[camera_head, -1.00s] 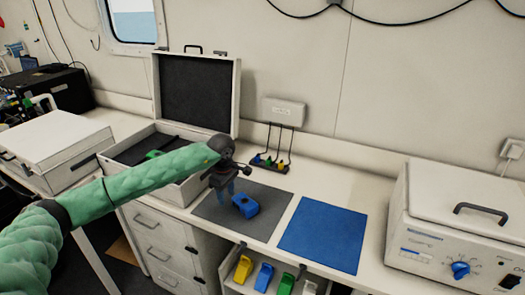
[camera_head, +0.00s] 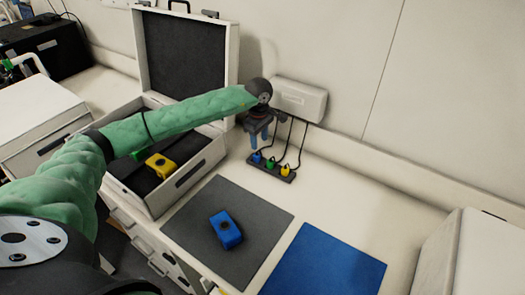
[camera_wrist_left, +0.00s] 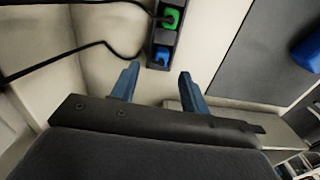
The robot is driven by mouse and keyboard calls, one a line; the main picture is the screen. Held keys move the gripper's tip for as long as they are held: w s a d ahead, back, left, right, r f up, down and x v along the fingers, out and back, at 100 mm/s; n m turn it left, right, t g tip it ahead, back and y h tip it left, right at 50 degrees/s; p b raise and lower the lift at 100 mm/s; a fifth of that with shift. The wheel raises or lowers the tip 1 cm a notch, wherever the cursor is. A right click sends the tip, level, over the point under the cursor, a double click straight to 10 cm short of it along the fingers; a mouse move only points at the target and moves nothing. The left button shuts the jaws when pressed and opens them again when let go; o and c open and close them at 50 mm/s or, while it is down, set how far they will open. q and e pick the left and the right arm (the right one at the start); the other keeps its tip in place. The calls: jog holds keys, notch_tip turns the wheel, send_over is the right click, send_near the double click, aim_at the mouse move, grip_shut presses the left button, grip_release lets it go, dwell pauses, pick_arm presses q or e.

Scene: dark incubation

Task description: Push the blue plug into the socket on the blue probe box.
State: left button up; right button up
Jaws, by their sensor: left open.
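The blue probe box (camera_head: 226,230) lies on the grey mat and shows a dark round spot on top. It also shows at the right edge of the left wrist view (camera_wrist_left: 308,52). The blue plug (camera_head: 257,157) sits in the dark plug rack (camera_head: 270,171) below the wall unit, its cable attached. In the left wrist view the blue plug (camera_wrist_left: 162,55) is just ahead of the fingertips, roughly between them. My left gripper (camera_head: 259,139) is open and empty above that end of the rack, its fingers pointing down. My right gripper is not in view.
Green (camera_head: 269,162) and yellow (camera_head: 285,169) plugs stand beside the blue one. An open case (camera_head: 196,172) holding a yellow box (camera_head: 160,166) and something green is at the left. A blue mat (camera_head: 322,265) lies right of the grey mat (camera_head: 191,205). Cables hang behind the rack.

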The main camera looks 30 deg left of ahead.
aim_at(257, 157)
pick_arm(q)
jog(key=shift+s+r, duration=0.1)
jog(key=shift+f, duration=1.35)
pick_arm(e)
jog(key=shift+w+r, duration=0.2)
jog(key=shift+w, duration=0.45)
